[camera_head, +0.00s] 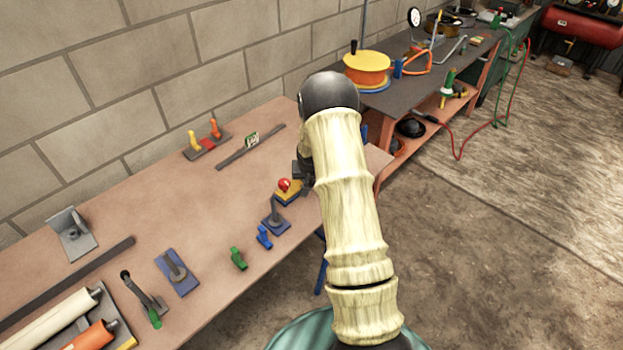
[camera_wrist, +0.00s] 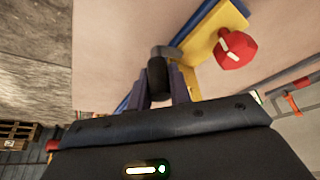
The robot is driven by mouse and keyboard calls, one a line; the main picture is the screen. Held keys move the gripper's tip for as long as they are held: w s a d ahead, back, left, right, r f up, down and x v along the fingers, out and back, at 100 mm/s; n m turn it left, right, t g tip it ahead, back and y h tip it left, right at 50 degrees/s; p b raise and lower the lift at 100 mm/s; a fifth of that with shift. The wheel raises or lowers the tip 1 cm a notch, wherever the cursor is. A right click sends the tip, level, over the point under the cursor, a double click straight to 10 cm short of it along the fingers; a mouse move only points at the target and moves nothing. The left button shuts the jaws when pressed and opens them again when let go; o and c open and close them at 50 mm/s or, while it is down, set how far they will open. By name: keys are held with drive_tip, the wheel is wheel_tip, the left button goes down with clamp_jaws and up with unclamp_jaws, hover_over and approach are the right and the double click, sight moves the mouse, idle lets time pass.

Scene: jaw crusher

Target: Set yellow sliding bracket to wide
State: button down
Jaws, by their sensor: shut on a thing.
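The yellow sliding bracket (camera_head: 288,192) with a red knob (camera_head: 284,184) sits on the right part of the workbench. In the wrist view the yellow bracket (camera_wrist: 203,45) lies along a blue base (camera_wrist: 195,22), with the red knob (camera_wrist: 237,50) to the right of my gripper. My gripper (camera_wrist: 160,88) has its fingers on both sides of a dark cylindrical handle (camera_wrist: 158,74) and is shut on it. A grey piece at the handle's top reaches toward the yellow bracket; the exact joint is unclear. In the head view my arm mostly hides my gripper (camera_head: 303,172).
A grey lever on a blue plate (camera_head: 275,220), a blue clip (camera_head: 264,237) and a green clip (camera_head: 238,259) stand nearby. A dark flat bar (camera_head: 248,148) and a yellow-and-orange switch block (camera_head: 206,140) lie behind. The middle of the workbench (camera_head: 170,205) is clear.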

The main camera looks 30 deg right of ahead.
drive_tip(key=shift+s+a+b, duration=0.3)
drive_tip(key=shift+a+b, duration=0.1)
drive_tip(key=shift+a, duration=0.45)
drive_tip(key=shift+s+a+b, duration=0.25)
drive_tip(key=shift+a+b, duration=0.2)
drive_tip(key=shift+a, duration=0.4)
drive_tip(key=shift+s+a+b, duration=0.3)
drive_tip(key=shift+a+b, duration=0.1)
drive_tip(key=shift+a, duration=0.45)
drive_tip(key=c, duration=1.3)
unclamp_jaws()
drive_tip(key=shift+a, duration=0.15)
drive_tip(key=shift+s+r, duration=0.15)
drive_tip(key=shift+r, duration=0.35)
drive_tip(key=v, duration=1.6)
drive_tip(key=shift+r+b, duration=0.2)
drive_tip(key=shift+b, duration=0.1)
